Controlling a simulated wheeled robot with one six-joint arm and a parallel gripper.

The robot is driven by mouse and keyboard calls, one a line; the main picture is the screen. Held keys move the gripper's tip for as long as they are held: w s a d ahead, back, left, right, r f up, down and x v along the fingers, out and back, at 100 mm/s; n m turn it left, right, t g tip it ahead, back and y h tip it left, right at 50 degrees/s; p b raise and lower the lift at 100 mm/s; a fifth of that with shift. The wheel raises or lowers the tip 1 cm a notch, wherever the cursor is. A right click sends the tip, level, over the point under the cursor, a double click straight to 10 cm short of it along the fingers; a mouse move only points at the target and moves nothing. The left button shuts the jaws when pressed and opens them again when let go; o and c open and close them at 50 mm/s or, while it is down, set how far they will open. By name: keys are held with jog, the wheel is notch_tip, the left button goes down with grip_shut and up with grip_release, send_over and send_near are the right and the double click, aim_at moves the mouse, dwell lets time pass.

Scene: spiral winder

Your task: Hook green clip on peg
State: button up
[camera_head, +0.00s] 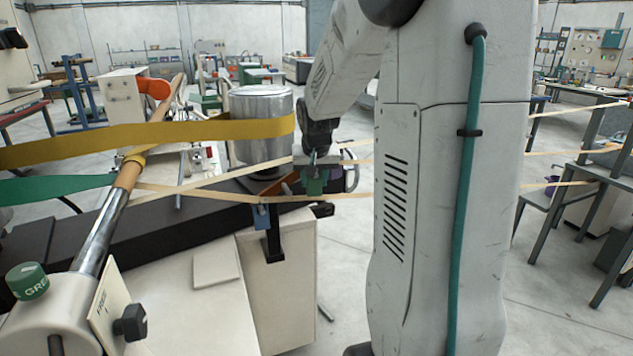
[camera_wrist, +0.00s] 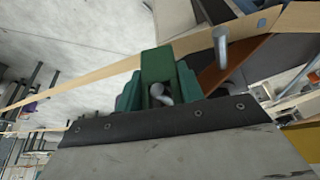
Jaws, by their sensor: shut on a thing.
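My gripper (camera_head: 316,162) is shut on the green clip (camera_head: 316,186), to the right of the metal drum (camera_head: 262,112) in the head view. In the wrist view the green clip (camera_wrist: 157,65) shows large at the dark edge of my gripper, with a bent metal pin (camera_wrist: 160,94) in front of its lower part. Another metal peg (camera_wrist: 221,47) stands to the right of the clip, apart from it in the picture, close to a tan band. I cannot tell whether the clip touches either pin. My gripper's other jaw is hidden.
Thin tan bands (camera_head: 215,184) cross behind and beside my gripper. A wide yellow band (camera_head: 150,132) runs to the drum. A blue clip (camera_head: 260,216) hangs on a dark bracket left of my gripper. A brown plate (camera_wrist: 232,62) lies right of the clip. Floor is open below.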

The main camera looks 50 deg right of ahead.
jog(key=shift+w+d, duration=0.35)
jog(key=shift+w, duration=0.4)
jog(key=shift+w+d+f, duration=0.2)
jog(key=shift+w+f, duration=0.2)
jog(key=shift+w, duration=0.05)
jog(key=o, duration=1.1)
jog(key=shift+c, duration=0.2)
jog(key=shift+w+r, duration=0.1)
jog(key=v, duration=0.7)
jog(key=shift+s+r, duration=0.25)
